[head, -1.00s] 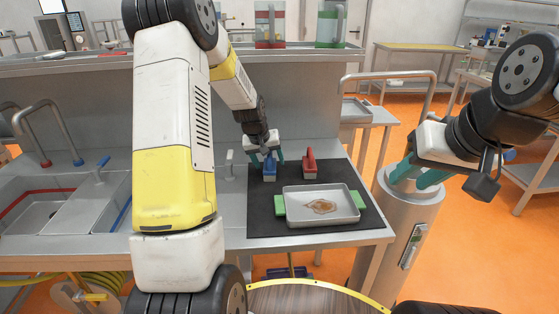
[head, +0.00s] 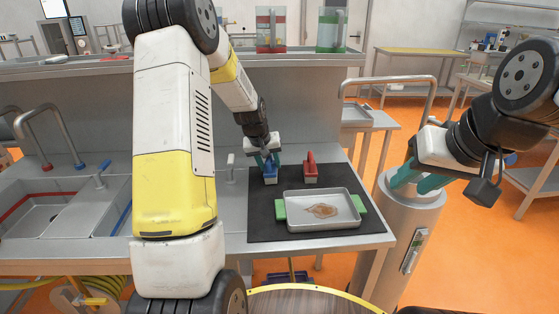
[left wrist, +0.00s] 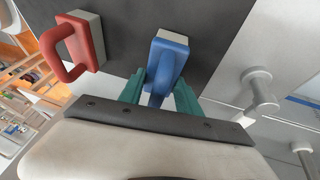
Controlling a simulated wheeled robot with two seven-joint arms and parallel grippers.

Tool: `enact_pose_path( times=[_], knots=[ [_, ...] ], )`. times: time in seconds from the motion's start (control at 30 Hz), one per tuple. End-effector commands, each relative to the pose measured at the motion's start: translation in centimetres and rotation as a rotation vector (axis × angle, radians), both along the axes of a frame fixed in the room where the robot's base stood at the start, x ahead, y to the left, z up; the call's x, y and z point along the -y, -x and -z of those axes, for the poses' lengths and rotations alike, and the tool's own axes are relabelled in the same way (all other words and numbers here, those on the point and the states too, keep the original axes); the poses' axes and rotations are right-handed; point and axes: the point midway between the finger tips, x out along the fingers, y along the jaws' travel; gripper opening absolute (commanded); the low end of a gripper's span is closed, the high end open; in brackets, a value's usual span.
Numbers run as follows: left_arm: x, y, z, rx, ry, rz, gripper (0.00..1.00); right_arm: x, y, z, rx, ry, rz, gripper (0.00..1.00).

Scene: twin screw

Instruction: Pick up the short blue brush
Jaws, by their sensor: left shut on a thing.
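The short blue brush (head: 270,177) stands on the dark mat (head: 262,227) at its far left part, handle up. My left gripper (head: 266,160) comes down over it from above. In the left wrist view the blue brush (left wrist: 169,57) has its looped handle between the two teal fingers of my left gripper (left wrist: 160,92), which are shut on it. The brush appears to rest on the mat. My right gripper (head: 419,178) is open and empty over the grey pillar at the right, away from the brush.
A red brush (head: 310,170) stands just right of the blue one. A metal tray (head: 290,220) with green handles and a brown stain lies in front of both. Sinks and taps (head: 45,135) are at the left; a raised ledge runs behind.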

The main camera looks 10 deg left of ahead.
Motion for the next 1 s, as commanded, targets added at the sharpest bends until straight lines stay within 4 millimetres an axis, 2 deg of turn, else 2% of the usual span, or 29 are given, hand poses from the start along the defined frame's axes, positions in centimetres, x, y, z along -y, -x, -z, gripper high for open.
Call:
enact_pose_path(
  times=[0.23, 0.37, 0.7, 0.83, 1.0],
  knots=[
    [0.0, 0.3, -3.1, 0.003, -0.001, 0.000, 0.00, 0.0, 0.0, 0.0, 0.000, 0.000, 0.000, 0.36],
    [0.4, 3.2, -3.2, 0.002, -0.001, 0.001, 0.00, 0.0, 0.0, 0.0, 0.000, 0.000, 0.000, 0.36],
    [1.5, 12.0, -4.0, 0.004, 0.000, 0.000, 0.00, 0.0, 0.0, 0.0, 0.000, 0.000, 0.000, 0.36],
    [1.8, 14.2, -4.2, 0.004, 0.000, 0.000, 0.00, 0.0, 0.0, 0.0, 0.000, 0.000, 0.000, 0.36],
    [2.0, 15.6, -4.3, 0.003, 0.000, 0.000, 0.00, 0.0, 0.0, 0.0, 0.000, 0.000, 0.000, 0.36]
  ],
)
